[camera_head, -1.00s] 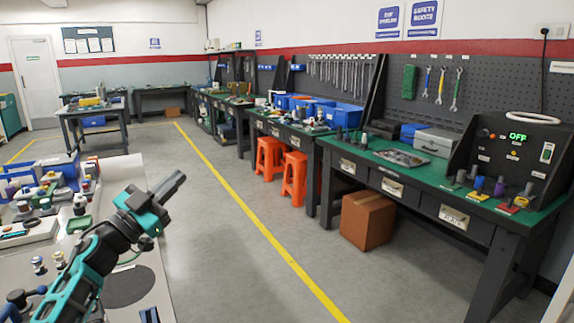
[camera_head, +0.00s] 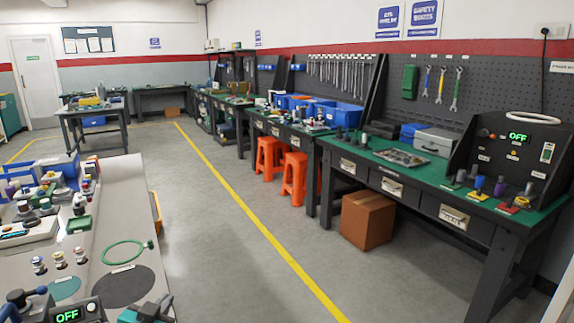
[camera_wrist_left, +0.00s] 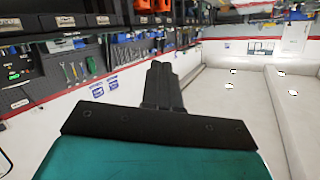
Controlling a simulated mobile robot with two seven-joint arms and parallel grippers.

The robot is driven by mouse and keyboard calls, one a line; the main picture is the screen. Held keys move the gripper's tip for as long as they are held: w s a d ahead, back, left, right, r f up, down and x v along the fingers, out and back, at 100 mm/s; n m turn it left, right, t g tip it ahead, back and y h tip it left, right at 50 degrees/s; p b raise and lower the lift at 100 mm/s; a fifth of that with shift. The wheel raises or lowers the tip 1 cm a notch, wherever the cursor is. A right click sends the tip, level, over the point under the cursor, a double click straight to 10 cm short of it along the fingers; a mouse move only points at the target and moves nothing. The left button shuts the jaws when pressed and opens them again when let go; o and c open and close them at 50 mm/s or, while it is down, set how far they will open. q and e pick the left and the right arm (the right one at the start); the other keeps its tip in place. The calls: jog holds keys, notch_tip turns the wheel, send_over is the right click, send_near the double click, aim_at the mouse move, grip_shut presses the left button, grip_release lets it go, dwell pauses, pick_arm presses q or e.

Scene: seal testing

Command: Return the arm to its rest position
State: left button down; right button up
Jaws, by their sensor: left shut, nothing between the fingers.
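My left gripper (camera_head: 155,308) shows only in part at the bottom edge of the head view, low beside the near table's front right. In the left wrist view its dark fingers (camera_wrist_left: 160,85) lie together, shut and empty. The wrist view is tilted and shows the room's wall and ceiling beyond the fingers. The rest of the left arm is out of the head view. My right gripper is in neither view.
The near table (camera_head: 105,205) holds a green ring (camera_head: 125,251), a black disc (camera_head: 123,287), a device reading OFF (camera_head: 75,313) and several small fittings. A long workbench (camera_head: 400,180) stands along the right wall, with a cardboard box (camera_head: 368,218) below. The floor between is clear.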

pick_arm(q)
jog(key=s+d+f, duration=0.2)
jog(key=s+f, duration=0.1)
jog(key=s, duration=0.1)
jog(key=s+d+f+g, duration=0.1)
jog(key=s+f, duration=0.2)
jog(key=s, duration=0.2)
jog(key=s+d+f+g+h, duration=0.1)
jog(key=s+d+f, duration=0.1)
jog(key=s, duration=0.3)
jog(key=shift+d+f, duration=0.3)
jog(key=shift+f, duration=0.15)
jog(key=s+d+f+n+g, duration=0.1)
jog(key=s+d+f+g, duration=0.1)
jog(key=s, duration=0.9)
jog(key=shift+s+d+f, duration=0.25)
jog(key=shift+d+f, duration=0.25)
jog(key=shift+d, duration=0.2)
